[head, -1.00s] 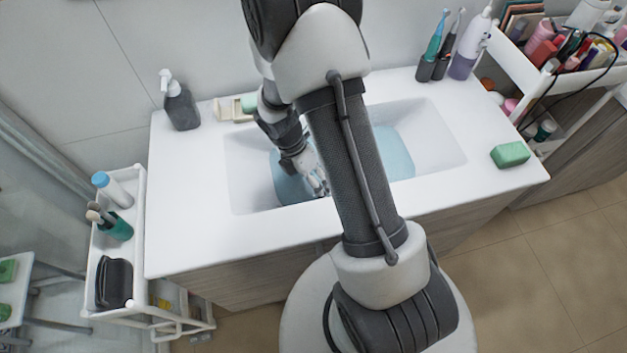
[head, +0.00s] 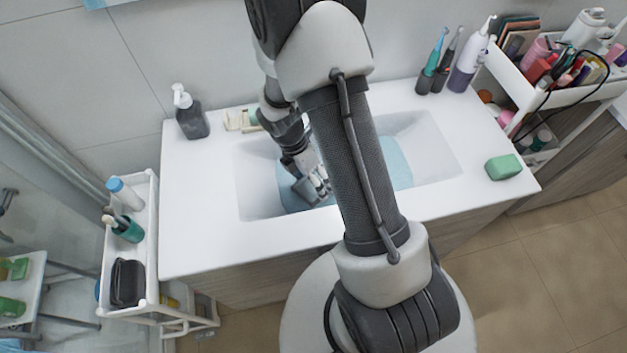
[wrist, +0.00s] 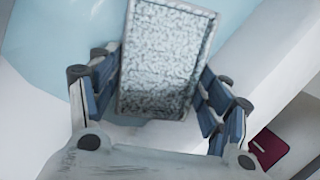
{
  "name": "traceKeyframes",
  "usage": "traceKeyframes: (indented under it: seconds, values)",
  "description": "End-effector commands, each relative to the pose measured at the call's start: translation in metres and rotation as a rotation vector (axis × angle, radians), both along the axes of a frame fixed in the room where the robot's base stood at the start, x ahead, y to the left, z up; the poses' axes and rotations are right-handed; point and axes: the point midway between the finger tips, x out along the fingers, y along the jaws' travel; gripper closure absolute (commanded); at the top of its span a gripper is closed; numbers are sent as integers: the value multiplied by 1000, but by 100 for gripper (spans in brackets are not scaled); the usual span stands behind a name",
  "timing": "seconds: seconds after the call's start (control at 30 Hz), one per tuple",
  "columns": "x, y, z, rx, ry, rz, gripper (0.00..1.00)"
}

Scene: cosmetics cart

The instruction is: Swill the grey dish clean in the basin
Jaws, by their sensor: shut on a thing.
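The grey dish (wrist: 165,60) is a rectangular tray with a thin rim, its face covered in pale speckles, in the wrist view. My gripper (wrist: 160,88) is shut on it, with blue finger pads on both sides. In the head view my gripper (head: 316,186) is low inside the white basin (head: 258,200), over light blue water (head: 400,170). Blue water (wrist: 60,35) also shows behind the dish in the wrist view. I cannot tell whether the dish touches the water.
A dark soap pump (head: 191,118) and a pale soap holder (head: 238,121) stand behind the basin. A green block (head: 503,167) lies on the right counter. Toothbrushes (head: 432,62) stand at the back right. Carts (head: 152,240) flank the counter. My arm hides part of the basin.

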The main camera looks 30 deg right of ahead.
Motion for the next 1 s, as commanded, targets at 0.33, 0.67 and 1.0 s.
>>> traceKeyframes:
  seconds: [0.33, 0.67, 1.0]
  values:
    - [0, 0, 32, 0, 0, -1, 67]
    - [0, 0, 58, 0, 0, -1, 67]
    - [0, 0, 84, 0, 0, -1, 67]
